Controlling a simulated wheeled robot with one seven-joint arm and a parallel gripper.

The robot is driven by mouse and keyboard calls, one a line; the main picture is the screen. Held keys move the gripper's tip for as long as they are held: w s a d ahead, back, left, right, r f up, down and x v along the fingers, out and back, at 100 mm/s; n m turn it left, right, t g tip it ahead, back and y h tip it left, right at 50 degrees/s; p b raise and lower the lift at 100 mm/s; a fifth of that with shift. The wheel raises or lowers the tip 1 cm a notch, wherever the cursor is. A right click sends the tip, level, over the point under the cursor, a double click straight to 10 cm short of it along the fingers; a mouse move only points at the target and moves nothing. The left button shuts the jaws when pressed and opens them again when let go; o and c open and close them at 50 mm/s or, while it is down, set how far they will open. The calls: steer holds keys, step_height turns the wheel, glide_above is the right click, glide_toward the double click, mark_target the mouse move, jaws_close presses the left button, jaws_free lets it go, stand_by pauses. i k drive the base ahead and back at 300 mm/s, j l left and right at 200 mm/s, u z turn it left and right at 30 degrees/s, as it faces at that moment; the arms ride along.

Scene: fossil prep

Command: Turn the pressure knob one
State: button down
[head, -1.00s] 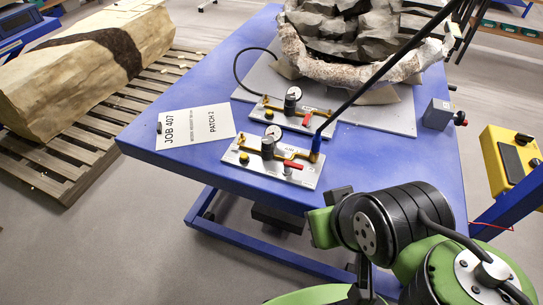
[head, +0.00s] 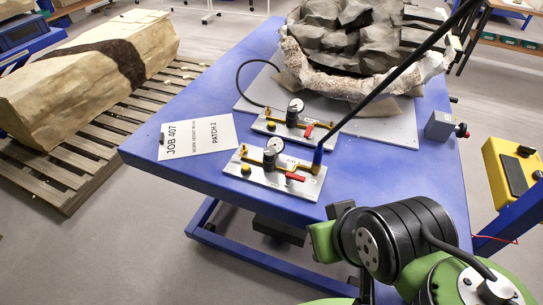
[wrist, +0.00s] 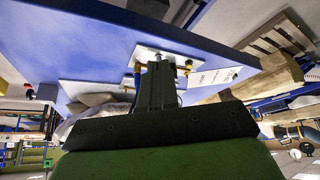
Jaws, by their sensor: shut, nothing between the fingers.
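Two silver valve plates lie on the blue table in the head view, a front one (head: 309,186) and a rear one (head: 263,127). Each carries a round gauge, a dark upright knob, a yellow button and a red lever. The front dark knob (head: 269,159) stands below its gauge (head: 275,145); the rear dark knob (head: 291,118) stands below the other gauge. I cannot read which knob is one. My gripper (wrist: 158,68) is shut and empty in the wrist view. Its dark fingers overlap a plate (wrist: 146,52) and hide part of it; I cannot tell whether they touch anything.
A rock in a pale jacket (head: 330,72) sits on a grey board at the back. A black hose and slanted dark rod pass near the plates. A job card (head: 197,137) lies left. A grey box (head: 440,126) with a red button stands right.

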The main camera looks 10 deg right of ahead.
mark_target(269, 154)
steer(key=i+j+u, duration=0.2)
steer(key=u, duration=0.15)
steer(key=i+j+u, duration=0.15)
steer(key=u, duration=0.2)
steer(key=i+u, duration=0.35)
steer(key=k+j, duration=0.05)
